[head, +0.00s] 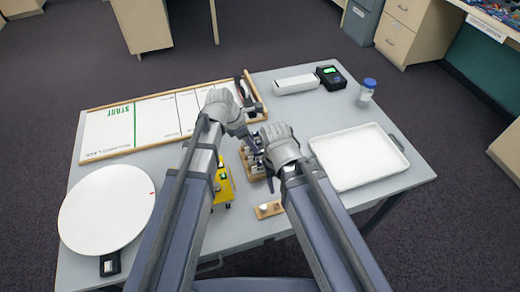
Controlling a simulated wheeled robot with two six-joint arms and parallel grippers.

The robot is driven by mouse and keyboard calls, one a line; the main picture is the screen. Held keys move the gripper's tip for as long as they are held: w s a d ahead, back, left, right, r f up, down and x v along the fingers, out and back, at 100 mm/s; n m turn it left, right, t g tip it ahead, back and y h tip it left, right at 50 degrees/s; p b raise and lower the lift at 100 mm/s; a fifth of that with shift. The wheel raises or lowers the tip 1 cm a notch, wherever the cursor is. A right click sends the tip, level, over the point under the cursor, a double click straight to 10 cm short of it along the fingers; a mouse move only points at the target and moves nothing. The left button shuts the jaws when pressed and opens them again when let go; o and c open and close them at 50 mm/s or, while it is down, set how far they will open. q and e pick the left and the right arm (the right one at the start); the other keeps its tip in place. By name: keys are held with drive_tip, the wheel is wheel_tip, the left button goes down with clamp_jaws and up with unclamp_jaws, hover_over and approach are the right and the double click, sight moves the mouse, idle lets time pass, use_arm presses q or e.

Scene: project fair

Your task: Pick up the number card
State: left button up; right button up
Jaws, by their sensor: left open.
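I cannot make out a number card for certain. A small wooden piece with white parts on it (268,209) lies near the table's front edge, below my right gripper; it is too small to read. My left gripper (250,142) is open over the middle of the table, close to a wooden item with small metal parts (254,162). My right gripper (268,178) is beside it, mostly hidden by its own wrist, and its fingers are not clear. The two hands nearly touch. What lies under them is partly hidden.
A yellow device (222,187) sits between my arms. A white round disc (106,210) is at left, a START track board (110,130) behind it, and a white tray (358,157) at right. A black box (331,77) and a blue-capped jar (366,92) stand at the back right.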

sight(260, 158)
use_arm(q)
drive_tip(key=shift+w, duration=0.1)
drive_tip(key=shift+d+f+b, duration=0.1)
drive_tip(key=shift+f+b, duration=0.15)
drive_tip(key=shift+b, duration=0.05)
drive_tip(key=b+x, duration=0.6)
drive_tip(key=x, duration=0.1)
drive_tip(key=shift+f+b, duration=0.15)
drive_tip(key=shift+b, duration=0.25)
use_arm(e)
wheel_tip(260, 158, down, 7)
drive_tip(key=shift+f, duration=0.2)
drive_tip(key=shift+r, duration=0.1)
use_arm(q)
clamp_jaws()
